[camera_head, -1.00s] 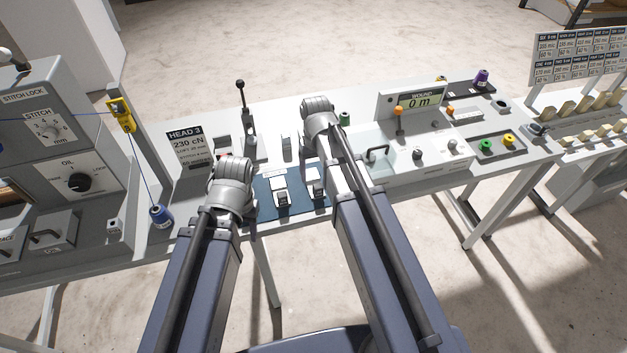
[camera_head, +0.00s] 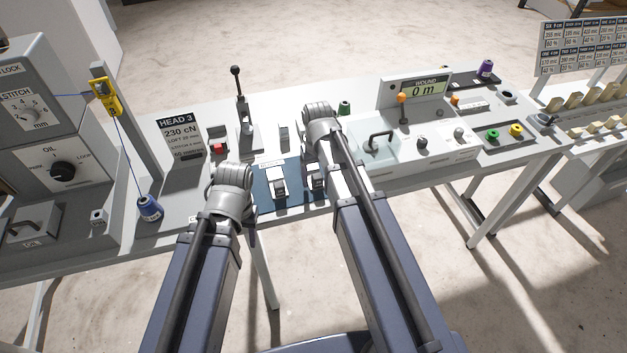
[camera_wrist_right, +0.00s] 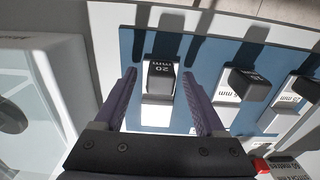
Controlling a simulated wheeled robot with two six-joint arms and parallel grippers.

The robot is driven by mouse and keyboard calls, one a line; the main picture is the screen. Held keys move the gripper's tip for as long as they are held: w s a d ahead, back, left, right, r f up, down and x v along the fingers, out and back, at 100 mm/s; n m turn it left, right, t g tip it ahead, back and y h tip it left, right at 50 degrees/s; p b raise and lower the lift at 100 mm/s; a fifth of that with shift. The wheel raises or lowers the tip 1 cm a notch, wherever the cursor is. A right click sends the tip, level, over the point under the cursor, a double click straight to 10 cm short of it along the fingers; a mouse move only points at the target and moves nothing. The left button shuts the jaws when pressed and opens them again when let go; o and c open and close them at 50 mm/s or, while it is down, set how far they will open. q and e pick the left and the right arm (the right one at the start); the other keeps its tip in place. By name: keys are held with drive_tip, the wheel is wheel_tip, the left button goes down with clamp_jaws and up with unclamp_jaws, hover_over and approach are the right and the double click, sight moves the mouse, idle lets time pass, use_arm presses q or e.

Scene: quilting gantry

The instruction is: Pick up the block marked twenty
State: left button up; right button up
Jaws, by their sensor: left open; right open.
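The block marked twenty is a dark block with "20 mm" on its top (camera_wrist_right: 160,77), on a white plate on the blue mat (camera_wrist_right: 207,70). My right gripper (camera_wrist_right: 158,88) is open around it, a finger on either side with gaps visible. I cannot tell how high the fingertips are. In the head view the block (camera_head: 317,182) is partly hidden by my right arm, at the right end of the blue mat (camera_head: 298,198). My left gripper (camera_head: 249,222) is at the mat's left end; its jaws are mostly hidden, apart from any visible block.
Another dark block (camera_wrist_right: 249,84) and a further one (camera_wrist_right: 306,90) stand along the mat. A clear-covered unit with a handle (camera_head: 380,140) is right of the mat. A black-knobbed lever (camera_head: 238,100) rises behind it.

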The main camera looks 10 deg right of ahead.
drive_tip(key=shift+f, duration=0.15)
clamp_jaws()
idle(0.5)
